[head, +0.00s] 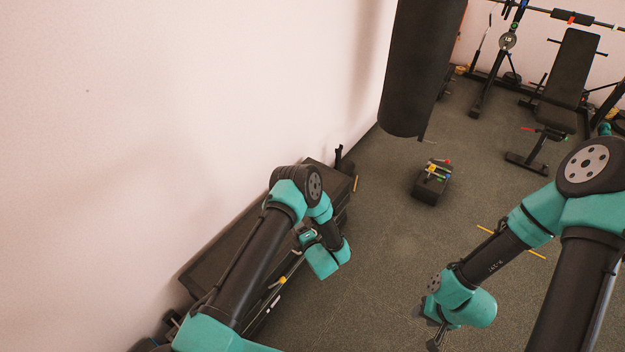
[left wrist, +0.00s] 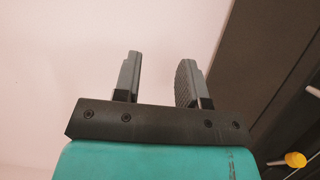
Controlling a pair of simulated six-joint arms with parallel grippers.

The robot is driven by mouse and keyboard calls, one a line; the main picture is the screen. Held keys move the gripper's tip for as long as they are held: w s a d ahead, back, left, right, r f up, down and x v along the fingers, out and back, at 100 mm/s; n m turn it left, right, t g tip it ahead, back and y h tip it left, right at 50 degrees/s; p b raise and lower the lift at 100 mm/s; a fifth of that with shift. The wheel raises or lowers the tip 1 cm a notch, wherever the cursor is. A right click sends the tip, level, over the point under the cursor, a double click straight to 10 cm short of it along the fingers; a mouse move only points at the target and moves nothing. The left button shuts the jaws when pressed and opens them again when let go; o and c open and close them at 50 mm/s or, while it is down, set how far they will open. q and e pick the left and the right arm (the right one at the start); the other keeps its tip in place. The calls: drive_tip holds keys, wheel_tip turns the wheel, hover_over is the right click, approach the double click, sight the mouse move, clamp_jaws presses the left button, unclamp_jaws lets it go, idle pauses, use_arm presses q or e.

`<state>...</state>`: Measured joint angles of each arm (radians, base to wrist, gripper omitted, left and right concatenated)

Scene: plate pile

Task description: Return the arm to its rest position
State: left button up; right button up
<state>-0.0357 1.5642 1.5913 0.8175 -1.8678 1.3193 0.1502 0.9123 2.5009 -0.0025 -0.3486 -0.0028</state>
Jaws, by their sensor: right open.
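My left arm comes in from the left in the head view and folds down at its teal wrist; its fingertips are hidden there. In the left wrist view my left gripper (left wrist: 160,78) has its two grey fingers apart, with only pale wall between them. My right arm comes in from the right, bent at the elbow and reaching down to the lower middle. My right gripper (head: 436,338) is open near the bottom edge of the head view, and I see nothing held in it.
A dark bench or rack (head: 215,255) runs along the pale wall behind my left arm. A black punching bag (head: 420,70) hangs at the top middle. A small black box (head: 432,188) with coloured items sits on the open floor. Gym equipment (head: 568,75) stands at the back right.

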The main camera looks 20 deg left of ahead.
use_arm(q)
drive_tip(key=s+r+m+g+h, duration=0.3)
drive_tip(key=s+m+g+h, duration=0.3)
drive_tip(key=s+m, duration=0.6)
drive_tip(key=s+r+m+g+h, duration=0.4)
drive_tip(key=s+m+g+h, duration=0.1)
drive_tip(key=s+m+h, duration=0.6)
drive_tip(key=shift+s+d+r+m+g, duration=0.2)
drive_tip(key=shift+s+m+g, duration=0.3)
drive_tip(key=shift+m, duration=0.7)
drive_tip(key=shift+o, duration=0.3)
